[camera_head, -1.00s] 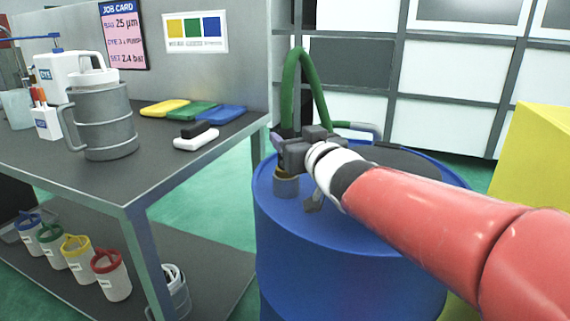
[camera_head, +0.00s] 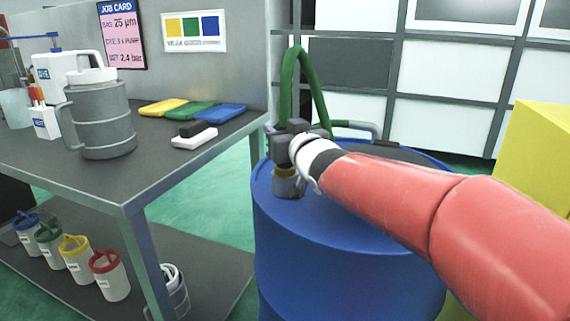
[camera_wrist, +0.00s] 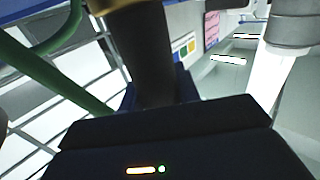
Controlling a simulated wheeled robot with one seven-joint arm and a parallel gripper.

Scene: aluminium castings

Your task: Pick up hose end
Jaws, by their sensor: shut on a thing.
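The green hose (camera_head: 290,75) arches above the blue drum (camera_head: 330,280). Its near side drops to my gripper (camera_head: 284,143), which is over the left part of the drum lid. My gripper is shut on the hose end; the jaws mostly cover it in the head view. In the wrist view a dark cylindrical piece (camera_wrist: 150,60) stands in front of the dark gripper body, with a brass-coloured part (camera_wrist: 106,5) at the top edge. The green hose (camera_wrist: 55,75) runs along the left there.
The workbench (camera_head: 140,185) at left carries a grey jug (camera_head: 100,120) and coloured pads (camera_head: 190,111). A yellow block (camera_head: 545,160) stands at right.

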